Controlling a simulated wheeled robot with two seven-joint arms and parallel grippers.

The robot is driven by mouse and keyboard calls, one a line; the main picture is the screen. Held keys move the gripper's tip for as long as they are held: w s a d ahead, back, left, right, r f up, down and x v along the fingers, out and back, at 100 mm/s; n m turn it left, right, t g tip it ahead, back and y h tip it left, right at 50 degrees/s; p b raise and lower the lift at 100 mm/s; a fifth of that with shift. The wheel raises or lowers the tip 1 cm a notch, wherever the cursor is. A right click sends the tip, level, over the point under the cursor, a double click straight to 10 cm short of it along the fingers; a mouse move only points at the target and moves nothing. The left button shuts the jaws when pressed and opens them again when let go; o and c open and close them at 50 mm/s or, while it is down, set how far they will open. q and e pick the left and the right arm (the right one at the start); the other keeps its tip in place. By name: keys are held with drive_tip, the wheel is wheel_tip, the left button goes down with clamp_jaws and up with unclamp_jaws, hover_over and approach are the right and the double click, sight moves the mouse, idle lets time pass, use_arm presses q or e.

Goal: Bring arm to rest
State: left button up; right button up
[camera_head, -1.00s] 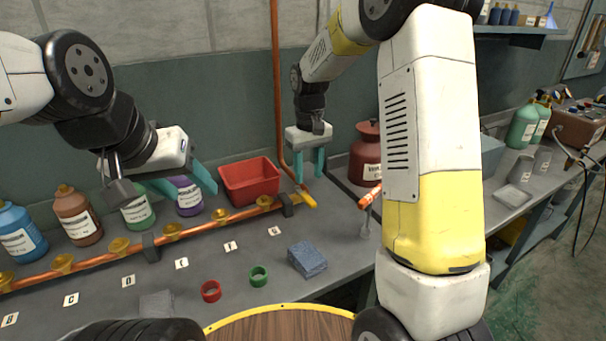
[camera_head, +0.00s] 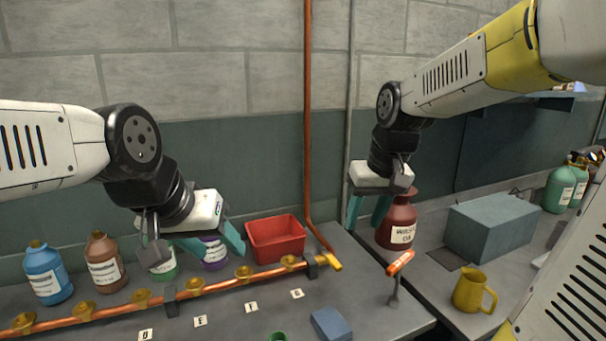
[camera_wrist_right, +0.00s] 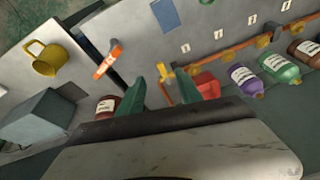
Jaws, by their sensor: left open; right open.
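My left gripper (camera_head: 207,247) is open and empty. Its teal fingers hang above the copper pipe, in front of the green bottle (camera_head: 163,268) and the purple bottle (camera_head: 214,252), partly hiding both. My right gripper (camera_head: 366,217) is open and empty. Its teal fingers point down over the bench, just left of the dark red waste oil jug (camera_head: 402,222). In the right wrist view, the right gripper's fingers (camera_wrist_right: 168,103) are apart with nothing between them.
A copper pipe (camera_head: 215,288) with brass fittings runs along the bench. A red bin (camera_head: 275,239) stands behind it. An orange-handled tool (camera_head: 399,264), a yellow mug (camera_head: 472,290) and a grey-blue box (camera_head: 491,227) lie to the right. A blue sponge (camera_head: 330,324) lies in front.

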drive_tip(key=s+d+r+m+t, duration=0.1)
drive_tip(key=s+t, duration=0.2)
drive_tip(key=s, duration=0.9)
drive_tip(key=shift+d+r+m+y, duration=0.2)
drive_tip(key=shift+r+m+y, duration=0.05)
drive_tip(key=shift+m+y, duration=0.05)
